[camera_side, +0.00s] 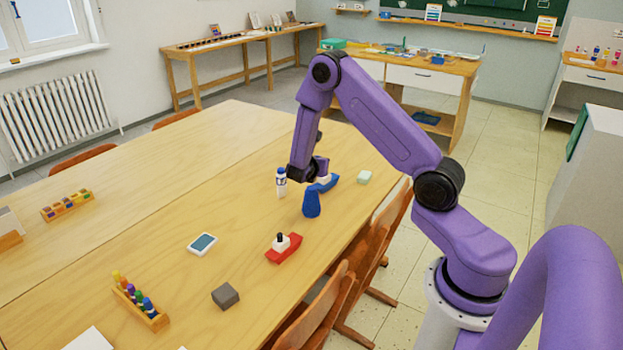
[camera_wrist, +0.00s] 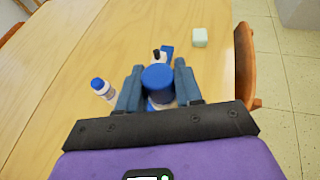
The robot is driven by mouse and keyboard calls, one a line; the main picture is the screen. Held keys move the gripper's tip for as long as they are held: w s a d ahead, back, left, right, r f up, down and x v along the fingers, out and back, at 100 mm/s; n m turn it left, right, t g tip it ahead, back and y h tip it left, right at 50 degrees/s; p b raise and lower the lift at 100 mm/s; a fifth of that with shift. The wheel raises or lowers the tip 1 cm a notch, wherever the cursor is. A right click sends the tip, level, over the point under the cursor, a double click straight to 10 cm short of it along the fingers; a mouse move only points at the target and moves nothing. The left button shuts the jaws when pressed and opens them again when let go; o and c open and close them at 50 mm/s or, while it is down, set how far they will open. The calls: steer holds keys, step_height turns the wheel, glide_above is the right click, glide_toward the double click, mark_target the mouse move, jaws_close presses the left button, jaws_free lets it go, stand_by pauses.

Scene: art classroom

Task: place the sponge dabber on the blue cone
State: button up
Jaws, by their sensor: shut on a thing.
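My gripper (camera_side: 309,172) is low over the table, and in the wrist view my gripper (camera_wrist: 158,66) is closed on the sponge dabber (camera_wrist: 157,77). The dabber shows a round blue top between the fingers, with white below it. In the side view it is mostly hidden by my gripper. The blue cone (camera_side: 311,203) stands upright on the table, just below my gripper in the side view. I cannot tell whether dabber and cone touch. A patch of blue low between the fingers in the wrist view may be the cone.
A blue toy boat (camera_side: 331,182) lies close behind the cone. A blue-capped white bottle (camera_side: 281,182) stands to the left. A pale green block (camera_side: 364,177) is at right. A red boat (camera_side: 284,250), a grey block (camera_side: 225,296) and a small flat device (camera_side: 203,244) lie nearer the camera.

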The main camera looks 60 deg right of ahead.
mark_target(312, 188)
steer(key=w+f, duration=0.1)
steer(key=f, duration=0.1)
steer(key=w+d+f, duration=0.1)
steer(key=w, duration=0.1)
steer(key=shift+d+f, duration=0.2)
steer(key=shift+f, duration=0.2)
steer(key=shift+w+d+f, duration=0.1)
steer(key=shift+f, duration=1.65)
steer(key=shift+f, duration=0.15)
steer(key=o, duration=1)
